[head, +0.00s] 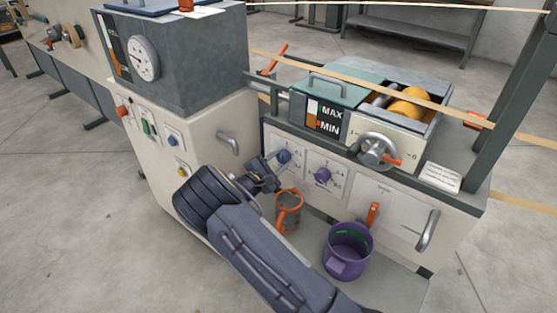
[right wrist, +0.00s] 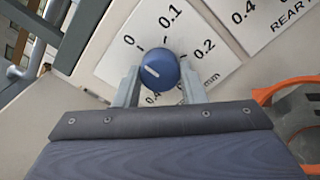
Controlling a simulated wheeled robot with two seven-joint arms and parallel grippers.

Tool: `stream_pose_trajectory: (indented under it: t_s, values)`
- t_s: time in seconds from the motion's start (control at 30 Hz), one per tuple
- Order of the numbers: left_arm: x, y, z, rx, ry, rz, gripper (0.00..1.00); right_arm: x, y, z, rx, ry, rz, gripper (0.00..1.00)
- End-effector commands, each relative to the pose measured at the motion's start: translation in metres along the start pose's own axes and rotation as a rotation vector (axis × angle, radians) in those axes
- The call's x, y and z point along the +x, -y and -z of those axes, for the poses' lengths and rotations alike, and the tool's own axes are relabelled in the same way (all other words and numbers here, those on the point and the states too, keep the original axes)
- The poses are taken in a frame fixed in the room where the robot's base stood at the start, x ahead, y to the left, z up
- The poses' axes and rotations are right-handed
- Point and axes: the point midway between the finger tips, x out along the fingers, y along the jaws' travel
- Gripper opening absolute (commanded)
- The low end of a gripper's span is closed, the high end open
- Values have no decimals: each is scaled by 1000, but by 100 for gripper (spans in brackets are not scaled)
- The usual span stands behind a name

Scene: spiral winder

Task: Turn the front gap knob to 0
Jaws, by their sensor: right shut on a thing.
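The blue front gap knob (head: 284,156) is on the cream front panel in the head view. In the right wrist view the blue knob (right wrist: 157,70) sits between the two fingers of my right gripper (right wrist: 158,82), which is shut on it. Its white mark slants up-left to down-right, with its upper end left of and below the tick by the 0. The dial plate (right wrist: 118,62) shows 0, 0.1, 0.2 and a partly hidden 0.4. My right gripper (head: 272,168) also shows at the knob in the head view. My left gripper is not in view.
An orange-handled grey jug (head: 288,211) and a purple pot (head: 347,250) stand below. A handwheel (head: 375,150) is above right. A grey handle (head: 229,144) sticks out at left.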

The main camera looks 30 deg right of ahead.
Motion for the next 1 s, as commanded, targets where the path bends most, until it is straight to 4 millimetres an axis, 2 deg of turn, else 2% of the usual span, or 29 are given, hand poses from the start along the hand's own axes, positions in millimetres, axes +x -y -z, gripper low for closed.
stream_pose_trajectory:
  t_s: [0.37, 0.4, 0.57, 0.87, 1.0]
  values:
    - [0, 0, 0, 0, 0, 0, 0, -1, 2, 2, -11, -3, 2, 14]
    - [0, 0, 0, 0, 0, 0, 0, -1, 2, 2, -11, -3, 2, 39]
    - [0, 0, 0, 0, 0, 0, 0, -1, 1, 1, -9, -2, 1, 59]
    - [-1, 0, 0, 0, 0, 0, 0, -3, 0, 0, -7, -2, 0, 59]
    - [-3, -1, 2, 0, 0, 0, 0, -19, -1, 1, -7, -3, -2, 59]
